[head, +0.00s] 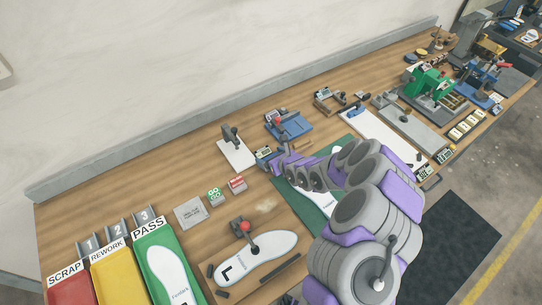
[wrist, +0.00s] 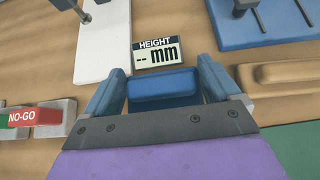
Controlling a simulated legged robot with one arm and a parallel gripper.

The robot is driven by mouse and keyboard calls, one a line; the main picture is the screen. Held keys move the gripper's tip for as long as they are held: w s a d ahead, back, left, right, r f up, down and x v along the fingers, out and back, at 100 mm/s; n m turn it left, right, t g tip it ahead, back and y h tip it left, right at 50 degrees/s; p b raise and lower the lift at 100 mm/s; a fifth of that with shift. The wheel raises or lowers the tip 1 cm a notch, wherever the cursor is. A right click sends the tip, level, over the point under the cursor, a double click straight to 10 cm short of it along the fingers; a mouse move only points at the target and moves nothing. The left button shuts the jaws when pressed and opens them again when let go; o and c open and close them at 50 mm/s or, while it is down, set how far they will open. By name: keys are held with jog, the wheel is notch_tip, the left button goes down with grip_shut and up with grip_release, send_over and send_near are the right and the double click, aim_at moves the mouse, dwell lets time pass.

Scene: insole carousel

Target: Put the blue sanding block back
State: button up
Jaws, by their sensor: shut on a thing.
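The blue sanding block (wrist: 163,88) is a small rounded blue bar in the wrist view. It sits between the two blue fingers of my gripper (wrist: 161,70), which is shut on it. In the head view my gripper (head: 275,161) is low over the bench, left of the green mat and right of a white plate. The block is too small and covered there to make out clearly. Whether it touches the bench is hard to tell.
A height display (wrist: 158,53) stands just beyond the block. A white-plate gauge (head: 238,155) is left, a blue fixture (head: 290,127) behind, a tan bar (wrist: 280,78) right. NO-GO blocks (wrist: 36,116) are near left. The green mat (head: 290,187) lies under my arm.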

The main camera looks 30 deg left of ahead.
jog(key=shift+f, duration=0.1)
jog(key=o, duration=0.9)
jog(key=shift+o, duration=0.2)
jog(key=p+v, duration=0.9)
jog(key=v, duration=0.8)
jog(key=shift+d, duration=0.15)
